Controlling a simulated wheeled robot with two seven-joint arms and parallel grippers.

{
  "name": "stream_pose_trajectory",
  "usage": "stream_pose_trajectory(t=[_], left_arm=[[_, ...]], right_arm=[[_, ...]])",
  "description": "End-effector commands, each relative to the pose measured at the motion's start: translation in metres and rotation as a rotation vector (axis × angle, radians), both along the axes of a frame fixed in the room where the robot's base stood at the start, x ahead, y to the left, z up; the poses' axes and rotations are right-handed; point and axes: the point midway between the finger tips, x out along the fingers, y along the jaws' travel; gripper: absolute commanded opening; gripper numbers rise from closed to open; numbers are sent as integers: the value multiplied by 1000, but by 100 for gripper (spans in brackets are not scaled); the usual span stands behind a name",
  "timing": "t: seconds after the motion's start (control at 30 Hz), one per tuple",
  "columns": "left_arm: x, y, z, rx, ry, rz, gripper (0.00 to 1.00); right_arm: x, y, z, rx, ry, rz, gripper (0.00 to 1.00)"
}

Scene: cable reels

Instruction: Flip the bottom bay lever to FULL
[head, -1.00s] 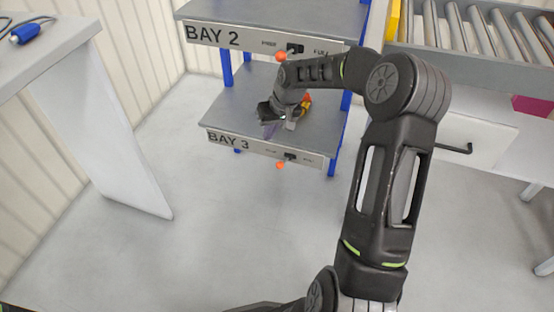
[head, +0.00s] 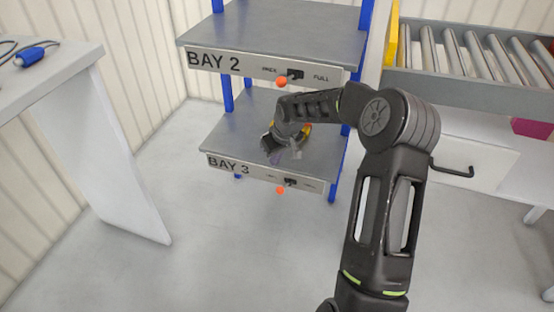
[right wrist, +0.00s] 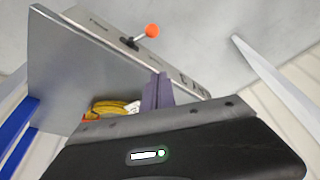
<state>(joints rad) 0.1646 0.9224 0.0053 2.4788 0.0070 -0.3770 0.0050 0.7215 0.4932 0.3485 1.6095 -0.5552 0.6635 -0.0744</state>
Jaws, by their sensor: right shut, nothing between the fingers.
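The bottom bay is the grey BAY 3 shelf (head: 225,133) in the head view. Its front lever (head: 289,182) ends in an orange knob (head: 280,190), which hangs toward the left, lower side. The lever's small labels are too blurred to read. My right gripper (head: 274,157) is shut and empty, just above the shelf's front edge, up and left of the lever. In the right wrist view the purple-grey fingers (right wrist: 157,92) overlap the shelf's front strip, apart from the orange knob (right wrist: 152,31). My left gripper is out of view.
BAY 2 (head: 300,40) lies above, with its own orange-knobbed lever (head: 294,76) toward the left. A yellow cable coil (right wrist: 110,108) lies on the bottom shelf behind my gripper. A roller conveyor (head: 470,90) is at right and a white table (head: 90,120) at left. The floor in front is clear.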

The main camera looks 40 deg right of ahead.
Motion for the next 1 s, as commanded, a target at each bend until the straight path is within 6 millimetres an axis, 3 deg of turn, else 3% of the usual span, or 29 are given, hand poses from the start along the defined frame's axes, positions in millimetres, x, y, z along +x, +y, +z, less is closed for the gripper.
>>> stream_pose_trajectory(t=[0.03,0.33,0.6,1.0], left_arm=[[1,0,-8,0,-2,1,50],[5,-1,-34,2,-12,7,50],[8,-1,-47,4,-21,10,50],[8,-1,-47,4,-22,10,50]], right_arm=[[3,0,-14,2,1,1,0],[23,-1,-72,3,1,0,0],[-7,0,-86,0,0,-1,0],[-11,1,-87,0,0,0,0]])
